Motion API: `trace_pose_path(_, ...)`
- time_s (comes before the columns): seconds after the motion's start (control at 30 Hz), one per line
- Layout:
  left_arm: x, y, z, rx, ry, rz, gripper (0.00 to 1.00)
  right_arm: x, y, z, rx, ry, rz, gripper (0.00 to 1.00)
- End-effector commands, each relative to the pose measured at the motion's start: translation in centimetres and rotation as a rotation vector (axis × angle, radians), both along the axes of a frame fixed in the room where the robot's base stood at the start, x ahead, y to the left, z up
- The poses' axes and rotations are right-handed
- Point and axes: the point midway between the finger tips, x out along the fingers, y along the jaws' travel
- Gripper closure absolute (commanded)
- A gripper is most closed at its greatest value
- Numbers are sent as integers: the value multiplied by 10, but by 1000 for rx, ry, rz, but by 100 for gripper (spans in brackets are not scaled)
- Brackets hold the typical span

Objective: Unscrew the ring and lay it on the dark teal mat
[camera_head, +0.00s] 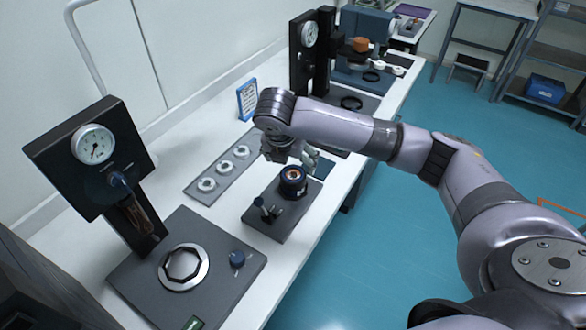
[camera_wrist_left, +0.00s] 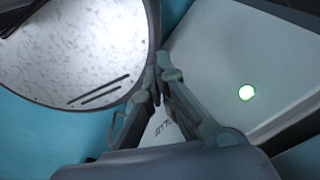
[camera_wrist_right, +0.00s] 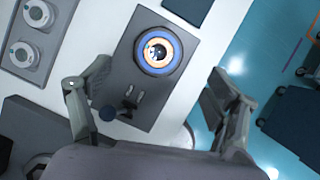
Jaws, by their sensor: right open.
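A dark round mount with an orange centre (camera_head: 293,174) stands on a small dark grey base plate (camera_head: 268,228). In the right wrist view it shows from above as a blue-grey ring (camera_wrist_right: 139,55) around an orange ring and dark centre. My right gripper (camera_head: 292,153) is open and empty above and behind the mount; its fingers (camera_wrist_right: 160,75) are wide apart, either side of the plate. The dark teal mat (camera_wrist_right: 188,8) lies beyond the plate, and partly shows behind the gripper (camera_head: 324,166). My left gripper (camera_wrist_left: 160,75) has its fingertips together, with nothing visible between them.
A small blue-knobbed post (camera_head: 262,208) stands on the base plate beside the mount. A grey strip (camera_head: 209,196) with 3 white round pieces lies to the left. A dial-gauge stand (camera_head: 90,165) stands front left, another (camera_head: 308,60) behind. Some white tabletop shows between them.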

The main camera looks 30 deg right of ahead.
Motion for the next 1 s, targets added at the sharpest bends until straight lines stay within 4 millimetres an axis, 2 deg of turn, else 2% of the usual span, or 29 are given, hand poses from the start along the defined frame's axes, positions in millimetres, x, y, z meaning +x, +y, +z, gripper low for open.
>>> trace_pose_path(0.2,0,0,6,0,0,1,100,11,-11,-39,0,3,-2,18)
trace_pose_path(0.4,0,0,9,0,0,1,100,19,-18,-63,1,0,-1,18)
trace_pose_path(0.6,0,0,9,0,0,1,100,22,-20,-72,1,-2,1,18)
trace_pose_path(0.83,0,-1,9,0,-1,1,100,22,-20,-72,1,-2,1,18)
trace_pose_path(1.0,0,-1,9,-1,-1,1,100,22,-20,-72,1,-2,1,28)
